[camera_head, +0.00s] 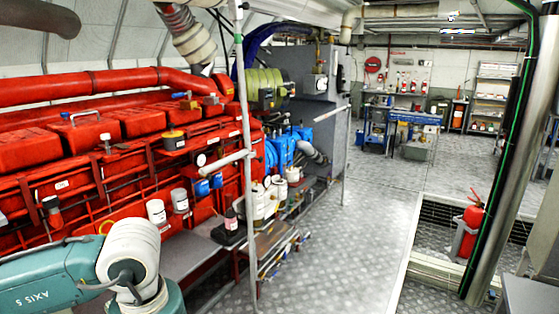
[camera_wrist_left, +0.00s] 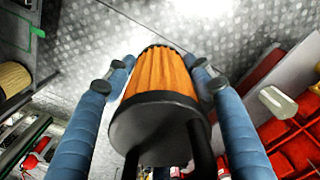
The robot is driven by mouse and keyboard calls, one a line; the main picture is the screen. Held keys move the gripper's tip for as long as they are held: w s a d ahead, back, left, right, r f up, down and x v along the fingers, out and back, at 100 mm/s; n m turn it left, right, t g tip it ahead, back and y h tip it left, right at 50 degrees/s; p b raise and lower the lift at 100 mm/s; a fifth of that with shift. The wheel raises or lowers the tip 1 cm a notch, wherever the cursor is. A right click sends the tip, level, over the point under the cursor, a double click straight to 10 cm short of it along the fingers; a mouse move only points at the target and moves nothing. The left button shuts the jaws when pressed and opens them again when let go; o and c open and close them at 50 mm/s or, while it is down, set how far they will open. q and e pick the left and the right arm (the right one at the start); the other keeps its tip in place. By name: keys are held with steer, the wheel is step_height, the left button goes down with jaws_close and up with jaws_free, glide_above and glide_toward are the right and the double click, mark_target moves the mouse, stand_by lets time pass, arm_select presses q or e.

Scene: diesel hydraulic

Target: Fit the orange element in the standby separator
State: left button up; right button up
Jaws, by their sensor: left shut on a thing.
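The orange element (camera_wrist_left: 160,78) is a pleated cylinder with a black end cap facing the camera in the left wrist view. My left gripper (camera_wrist_left: 160,62) is shut on it, with a blue finger on each side. The element is held clear, with patterned metal floor behind it. In the head view the teal and white arm at the bottom left is mine, but its gripper is out of frame. I cannot tell which unit is the standby separator; cream canisters (camera_head: 271,196) stand beside the engine in the head view. My right gripper is not in view.
A red engine (camera_head: 120,125) fills the left of the head view. A grey post (camera_head: 246,150) stands before it. A tan pleated element (camera_wrist_left: 12,78) lies at the left wrist view's left edge. A fire extinguisher (camera_head: 472,215) stands at right. The central plate floor (camera_head: 345,250) is clear.

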arm_select(q)
steer(key=s+m, duration=0.1)
steer(key=m, duration=0.1)
steer(key=s+f+m, duration=0.1)
steer(key=m, duration=0.1)
steer(key=s+m, duration=0.1)
steer(key=shift+a+f+m, duration=0.15)
steer(key=shift+a+m, duration=0.05)
steer(key=shift+m, duration=0.2)
